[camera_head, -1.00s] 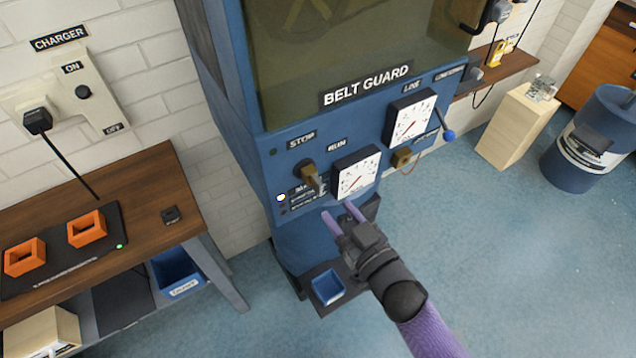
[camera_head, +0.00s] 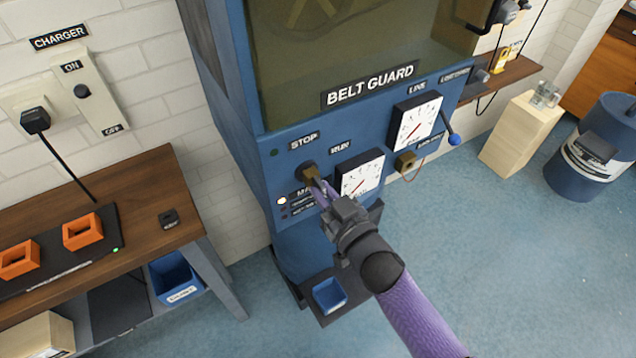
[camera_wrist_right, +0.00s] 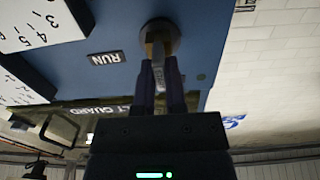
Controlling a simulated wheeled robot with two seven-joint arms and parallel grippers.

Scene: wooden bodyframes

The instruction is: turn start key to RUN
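The start key (camera_head: 310,174) is a brass-coloured key in a round switch on the blue machine's front panel, below the STOP label (camera_head: 303,141) and left of the RUN label (camera_head: 340,147). My right gripper (camera_head: 322,190) is at the key. In the right wrist view the fingers of my right gripper (camera_wrist_right: 160,68) lie on both sides of the key's grey part (camera_wrist_right: 158,74), close against it, and look shut on it. The brass part of the key (camera_wrist_right: 158,42) shows beyond the fingertips. The key's exact angle is partly hidden. My left gripper is out of view.
A dial gauge (camera_head: 359,177) sits just right of the key, close to my fingers. Another gauge (camera_head: 415,121) and a blue-knobbed lever (camera_head: 453,139) are farther right. A wooden bench (camera_head: 140,205) with orange blocks stands at the left.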

